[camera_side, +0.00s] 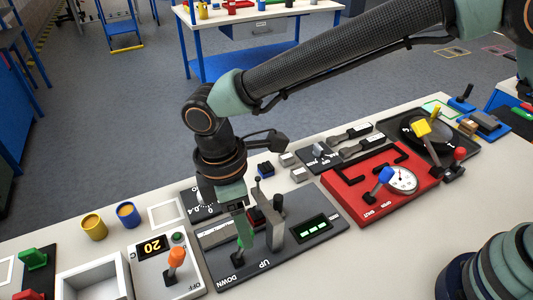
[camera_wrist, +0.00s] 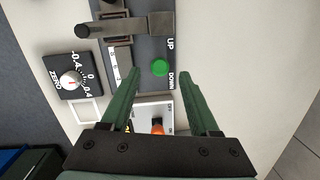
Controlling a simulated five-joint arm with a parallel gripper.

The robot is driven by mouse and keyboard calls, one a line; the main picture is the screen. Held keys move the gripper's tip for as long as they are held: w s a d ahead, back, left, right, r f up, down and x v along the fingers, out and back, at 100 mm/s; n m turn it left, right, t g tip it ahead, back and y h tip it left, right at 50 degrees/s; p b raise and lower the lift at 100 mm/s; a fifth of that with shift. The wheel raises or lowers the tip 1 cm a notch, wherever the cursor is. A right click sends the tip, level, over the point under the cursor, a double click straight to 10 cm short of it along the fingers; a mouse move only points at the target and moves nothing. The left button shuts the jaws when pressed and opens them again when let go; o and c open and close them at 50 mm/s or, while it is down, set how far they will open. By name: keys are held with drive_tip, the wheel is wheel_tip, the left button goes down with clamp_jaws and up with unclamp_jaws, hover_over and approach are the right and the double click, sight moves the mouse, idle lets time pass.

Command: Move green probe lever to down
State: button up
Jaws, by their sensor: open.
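The green probe lever's round knob (camera_wrist: 160,67) stands on the dark grey jack panel (camera_side: 250,265), beside the printed UP and DOWN labels. My gripper (camera_wrist: 160,76) is open, with one dark green finger on each side of the knob in the wrist view. The knob appears near the fingertips with gaps on both sides, and no grip is visible. In the side view my gripper (camera_side: 243,238) reaches down over the panel's left part, near DOWN. There the lever is largely hidden or blends with the green fingers. A grey upright slider (camera_side: 276,216) stands to the right.
A panel with an orange-knobbed lever (camera_side: 175,258) lies close on the left. A green-bar display (camera_side: 314,229) is on the jack panel's right. A red panel (camera_side: 370,195) with a blue-knobbed lever stands further right. Yellow and blue cups (camera_side: 128,215) stand behind left.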

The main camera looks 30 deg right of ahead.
wheel_tip(320, 180, up, 9)
drive_tip(key=shift+w+a, duration=0.35)
drive_tip(key=shift+a, duration=0.05)
drive_tip(key=c, duration=0.9)
drive_tip(key=shift+m, duration=0.6)
clamp_jaws()
drive_tip(key=d+f+m, duration=0.1)
drive_tip(key=f+m, duration=0.3)
drive_tip(key=m, duration=0.6)
drive_tip(key=d+f+m, duration=0.1)
drive_tip(key=f+m, duration=0.3)
drive_tip(key=m, duration=0.6)
drive_tip(key=d+f+m+t+y, duration=0.1)
drive_tip(key=f+m, duration=0.3)
drive_tip(key=m, duration=0.7)
drive_tip(key=shift+s+d, duration=0.35)
drive_tip(key=shift+d, duration=0.15)
